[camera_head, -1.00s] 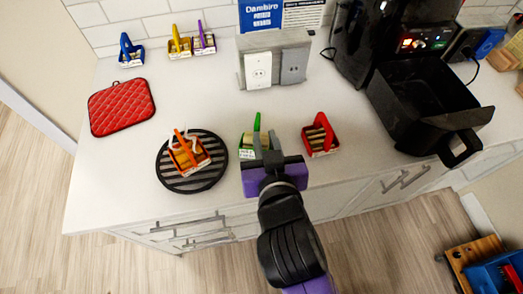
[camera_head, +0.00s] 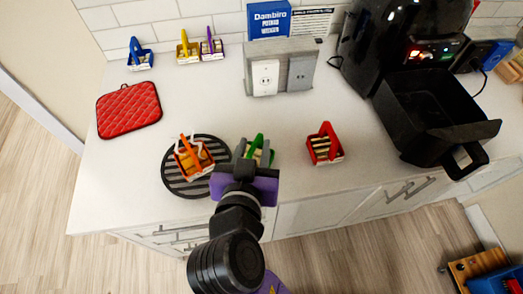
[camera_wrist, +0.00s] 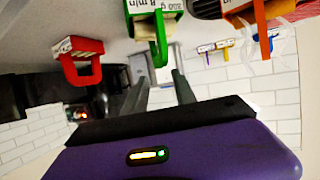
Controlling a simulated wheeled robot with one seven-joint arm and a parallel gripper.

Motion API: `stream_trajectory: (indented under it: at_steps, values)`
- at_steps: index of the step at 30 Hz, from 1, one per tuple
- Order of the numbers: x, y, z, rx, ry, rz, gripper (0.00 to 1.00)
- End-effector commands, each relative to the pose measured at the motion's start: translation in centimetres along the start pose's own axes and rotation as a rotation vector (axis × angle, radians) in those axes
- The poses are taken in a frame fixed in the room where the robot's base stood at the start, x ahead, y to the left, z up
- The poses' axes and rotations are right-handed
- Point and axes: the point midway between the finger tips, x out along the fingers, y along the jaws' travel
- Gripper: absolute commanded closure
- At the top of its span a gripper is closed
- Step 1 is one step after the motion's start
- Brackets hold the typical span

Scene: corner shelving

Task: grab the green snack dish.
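The green snack dish (camera_head: 265,152) stands on the white counter, right of the round black trivet, with its green handle upright. My purple and black gripper (camera_head: 247,152) is at its near side and partly hides it. In the wrist view, which is upside down, the green dish (camera_wrist: 143,8) is at the top, its handle hanging toward the gap between my fingertips (camera_wrist: 160,72). The two grey fingers are apart with nothing clearly held between them. Whether a finger touches the handle cannot be told.
An orange dish (camera_head: 193,158) stands on the trivet (camera_head: 176,184) to the left; a red dish (camera_head: 324,146) is to the right. A black air fryer drawer (camera_head: 430,115) juts out further right. Blue, yellow and purple dishes stand at the back. A red pot holder (camera_head: 129,110) lies left.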

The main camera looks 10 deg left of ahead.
Motion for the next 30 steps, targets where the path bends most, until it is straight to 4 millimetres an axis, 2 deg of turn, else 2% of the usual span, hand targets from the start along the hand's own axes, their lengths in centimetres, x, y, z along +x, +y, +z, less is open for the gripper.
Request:
stream_trajectory:
  at_steps: [11, 21, 30]
  values:
    - [2.9, 0.5, 0.1, 0.026, -0.007, 0.013, 0.67]
    - [7.2, 1.0, 0.0, 0.025, -0.006, 0.012, 0.67]
    - [7.8, 1.0, 0.1, 0.026, -0.005, 0.011, 0.67]
